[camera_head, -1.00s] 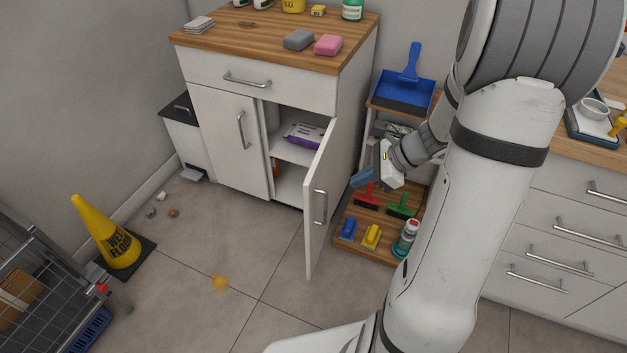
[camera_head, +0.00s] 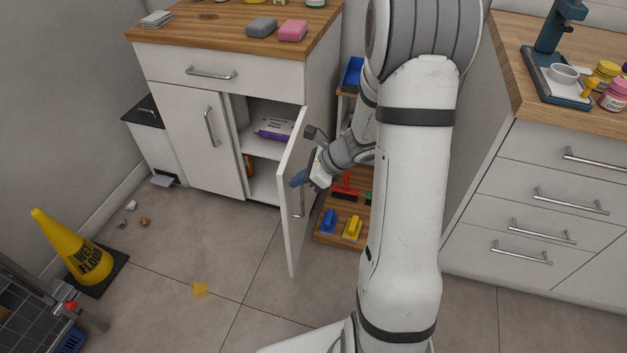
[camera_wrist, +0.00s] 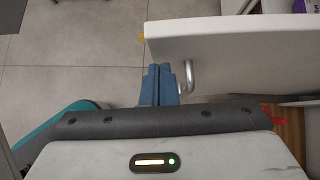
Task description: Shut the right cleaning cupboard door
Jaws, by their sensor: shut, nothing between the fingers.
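The right cleaning cupboard door (camera_head: 291,232) stands open, swung well out from the white cupboard, with its bar handle (camera_head: 299,203) on the face toward my arm. My gripper (camera_head: 298,179) is shut and empty, on the handle side of the door, close to its upper part. In the wrist view the shut blue fingers (camera_wrist: 160,84) point at the door (camera_wrist: 225,42) near its free edge, just left of the handle (camera_wrist: 187,78). I cannot tell whether they touch it. The left door (camera_head: 200,135) is closed.
Inside the cupboard lies a purple pack (camera_head: 274,129) on a shelf. A low wooden shelf (camera_head: 322,240) with brushes stands right of the door. White drawers (camera_head: 545,210) stand at right.

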